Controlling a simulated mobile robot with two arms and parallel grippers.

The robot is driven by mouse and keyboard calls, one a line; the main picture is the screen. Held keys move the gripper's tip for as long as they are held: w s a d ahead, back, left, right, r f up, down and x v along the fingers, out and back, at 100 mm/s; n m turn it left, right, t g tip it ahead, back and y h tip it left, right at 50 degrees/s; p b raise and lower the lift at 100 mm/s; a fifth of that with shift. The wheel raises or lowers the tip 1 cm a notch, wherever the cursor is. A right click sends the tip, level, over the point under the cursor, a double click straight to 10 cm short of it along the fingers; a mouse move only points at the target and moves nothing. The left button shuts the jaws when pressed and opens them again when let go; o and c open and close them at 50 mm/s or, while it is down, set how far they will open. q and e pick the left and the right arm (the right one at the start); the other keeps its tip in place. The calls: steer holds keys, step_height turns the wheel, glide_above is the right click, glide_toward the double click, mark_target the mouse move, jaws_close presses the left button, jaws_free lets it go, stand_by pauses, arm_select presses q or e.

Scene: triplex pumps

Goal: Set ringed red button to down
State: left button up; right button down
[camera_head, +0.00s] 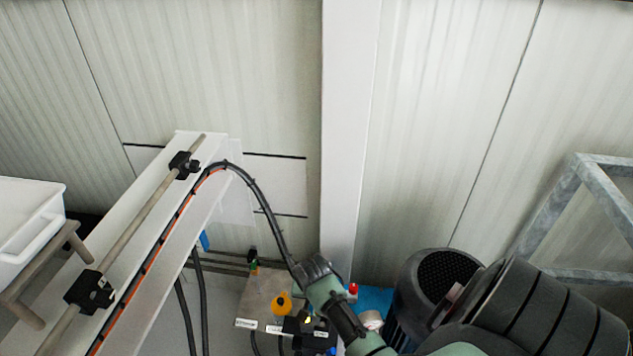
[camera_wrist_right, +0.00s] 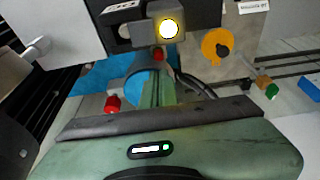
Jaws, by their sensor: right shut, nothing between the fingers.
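A red button (camera_wrist_right: 158,53) shows in the right wrist view, on the control box just below a lit yellow-white lamp (camera_wrist_right: 168,28). Its ring is not clear at this size. My right gripper (camera_wrist_right: 158,74) is shut and empty. Its fingertips are close to the red button; I cannot tell whether they touch it. In the head view, my right arm hides the red button and the fingertips. The control box (camera_head: 262,291) stands at the bottom middle there. My left gripper is not in view.
A yellow disc with a dark knob (camera_wrist_right: 217,45) is beside the button. A red-capped part (camera_head: 352,288) is near the blue equipment (camera_head: 376,299). A white beam with a rod (camera_head: 150,222) stands at left, and a grey frame (camera_head: 566,196) at right.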

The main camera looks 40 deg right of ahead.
steer(key=shift+s+a+x, duration=0.15)
steer(key=shift+x, duration=0.85)
steer(key=shift+s+a+x, duration=0.1)
steer(key=shift+x, duration=0.95)
steer(key=shift+s+a+x, duration=0.15)
steer(key=shift+x, duration=0.85)
steer(key=shift+f, duration=0.25)
